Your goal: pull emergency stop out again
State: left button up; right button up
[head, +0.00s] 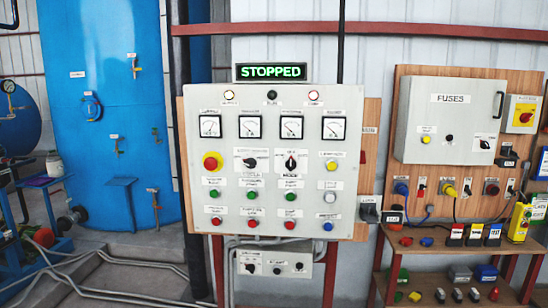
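The emergency stop (211,162) is a red mushroom button on a yellow surround. It sits at the left of the grey control panel (350,103), below the leftmost gauge. From this frontal view I cannot tell whether the button is pushed in or out. A display (271,72) above the panel reads STOPPED in green. Neither of my grippers shows in the head view, and nothing is seen touching the panel.
Several gauges, selector knobs and coloured push buttons surround the stop. A blue tank (105,90) stands to the left. A fuse box (450,120) hangs at right above a shelf (440,247) with loose parts. Hoses (125,262) run along the floor.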

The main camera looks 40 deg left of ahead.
aim_at(210, 163)
jog(key=u, duration=1.55)
